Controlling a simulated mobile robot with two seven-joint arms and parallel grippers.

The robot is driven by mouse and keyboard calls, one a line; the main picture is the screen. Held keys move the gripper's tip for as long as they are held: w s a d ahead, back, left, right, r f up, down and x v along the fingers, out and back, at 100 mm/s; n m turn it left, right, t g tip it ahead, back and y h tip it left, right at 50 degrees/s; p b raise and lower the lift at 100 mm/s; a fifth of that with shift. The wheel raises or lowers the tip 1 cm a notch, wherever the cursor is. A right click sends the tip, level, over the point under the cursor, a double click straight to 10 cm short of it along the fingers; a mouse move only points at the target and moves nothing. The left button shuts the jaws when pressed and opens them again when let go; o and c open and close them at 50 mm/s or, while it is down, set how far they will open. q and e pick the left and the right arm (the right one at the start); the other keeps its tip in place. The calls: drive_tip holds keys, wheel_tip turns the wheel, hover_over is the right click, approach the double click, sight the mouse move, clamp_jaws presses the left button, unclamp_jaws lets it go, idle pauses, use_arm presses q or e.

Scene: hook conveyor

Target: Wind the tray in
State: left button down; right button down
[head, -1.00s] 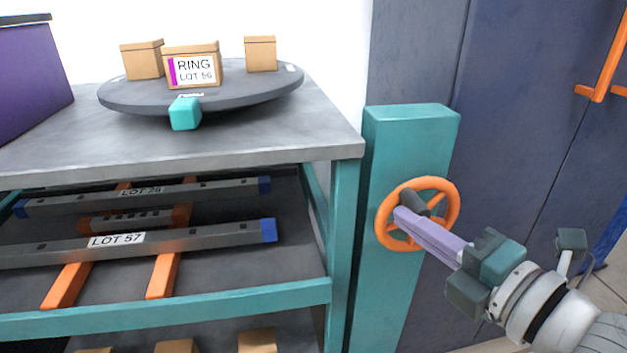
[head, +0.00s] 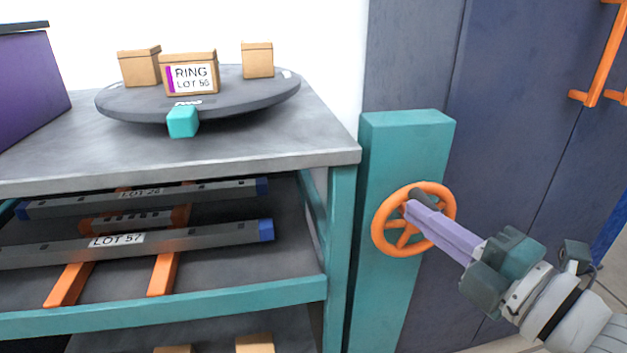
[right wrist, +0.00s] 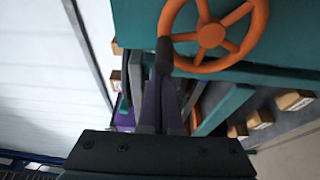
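An orange handwheel (head: 384,241) is mounted on a teal post (head: 398,145) right of the bench. It fills the top of the right wrist view (right wrist: 211,35). Its dark handle (right wrist: 163,53) stands out from the rim, at the wheel's upper part in the head view. My right gripper (head: 412,208) has its pale purple fingers closed around the handle; in the right wrist view the fingers (right wrist: 163,82) meet at it. A round dark tray (head: 130,108) lies on the bench top, with cardboard boxes and a teal block (head: 183,122). My left gripper is not in view.
The grey bench (head: 270,135) has a teal frame. Its shelf holds grey beams, one labelled LOT 57 (head: 190,240), across orange bars (head: 163,273). A purple bin (head: 30,85) stands at left. Dark blue cabinet doors (head: 510,110) with orange handles are behind my right arm.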

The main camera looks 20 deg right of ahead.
drive_tip(key=shift+s+d+r, duration=0.1)
drive_tip(key=shift+d+r, duration=0.05)
drive_tip(key=shift+d, duration=0.4)
idle(0.4)
